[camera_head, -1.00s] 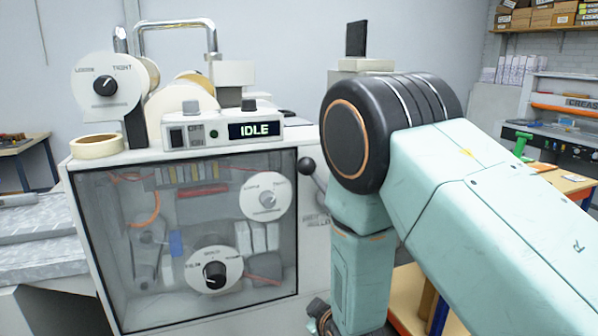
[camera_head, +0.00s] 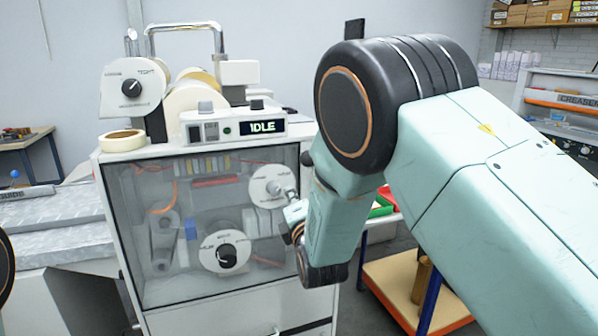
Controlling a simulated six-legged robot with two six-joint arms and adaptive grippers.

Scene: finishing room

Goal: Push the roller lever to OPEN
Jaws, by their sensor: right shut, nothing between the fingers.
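The machine (camera_head: 128,166) stands at the left with a clear front panel and a display (camera_head: 262,127) reading IDLE. A small dark knob (camera_head: 306,158), seemingly the tip of the roller lever, peeks out at the edge of my right arm. The rest of the lever and its markings are hidden behind the arm. My right gripper (camera_head: 294,212) is shut and empty, small and partly covered by its wrist, in front of the panel's right side and below the knob. I cannot tell whether it touches anything. My left gripper is out of view.
Dials (camera_head: 132,87) sit on the machine's upper left and behind the panel. A tape roll (camera_head: 124,141) lies on top. A wooden-shelved cart (camera_head: 392,287) stands to the right. A bench with a creaser (camera_head: 565,100) is at the far right.

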